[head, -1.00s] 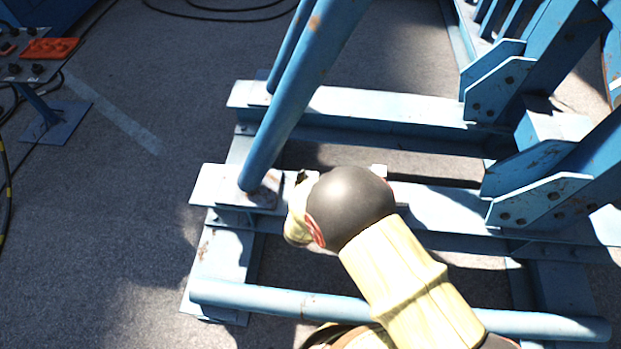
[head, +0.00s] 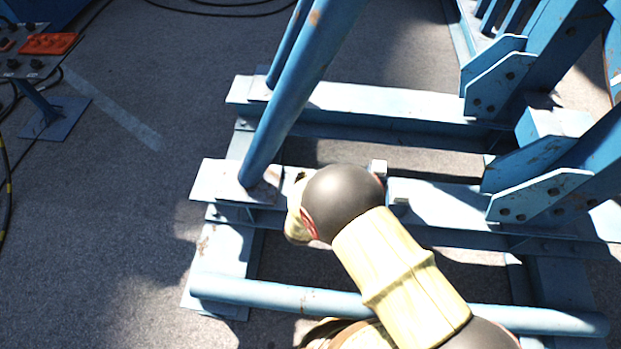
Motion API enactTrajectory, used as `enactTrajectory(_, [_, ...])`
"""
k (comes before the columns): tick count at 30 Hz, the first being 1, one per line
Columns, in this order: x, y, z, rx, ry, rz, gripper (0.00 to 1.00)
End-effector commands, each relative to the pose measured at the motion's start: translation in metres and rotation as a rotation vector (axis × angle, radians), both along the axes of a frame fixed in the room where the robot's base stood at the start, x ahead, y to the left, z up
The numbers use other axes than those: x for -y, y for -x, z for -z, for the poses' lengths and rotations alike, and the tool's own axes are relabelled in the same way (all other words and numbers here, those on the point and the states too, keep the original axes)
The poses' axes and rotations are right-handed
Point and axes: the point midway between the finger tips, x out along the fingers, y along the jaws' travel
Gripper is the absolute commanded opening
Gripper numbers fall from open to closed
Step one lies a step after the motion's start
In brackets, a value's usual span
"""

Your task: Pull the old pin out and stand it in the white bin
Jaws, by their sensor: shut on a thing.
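My gripper (head: 297,222) is at the end of my cream and dark-grey arm, low over the blue steel frame's near beam, just right of the foot of the slanted blue tube. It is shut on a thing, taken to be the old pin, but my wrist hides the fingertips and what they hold. The old pin itself cannot be made out. No white bin can be made out in this view. A small pale block (head: 379,167) shows just right of my wrist, at the beam; what it is cannot be told.
The slanted blue tube (head: 283,105) rises close to the left of my gripper. A low blue pipe (head: 255,296) runs across the front. Blue gusset plates (head: 540,197) stand at the right. A control box with an orange part (head: 48,44) and cables are far left.

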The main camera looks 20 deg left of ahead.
Motion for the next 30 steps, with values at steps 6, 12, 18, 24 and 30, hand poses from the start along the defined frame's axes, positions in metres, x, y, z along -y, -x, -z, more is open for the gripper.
enactTrajectory(6, [-0.001, -0.001, -0.001, 0.002, -0.001, 0.0, 0.0])
enactTrajectory(12, [0.0, -0.001, -0.001, 0.002, -0.001, 0.0, 0.0])
enactTrajectory(18, [0.0, 0.0, 0.0, 0.002, -0.001, 0.0, 0.0])
enactTrajectory(24, [0.0, 0.0, 0.005, 0.001, 0.0, 0.0, 0.0])
enactTrajectory(30, [0.0, 0.0, 0.01, 0.002, -0.001, 0.0, 0.0])
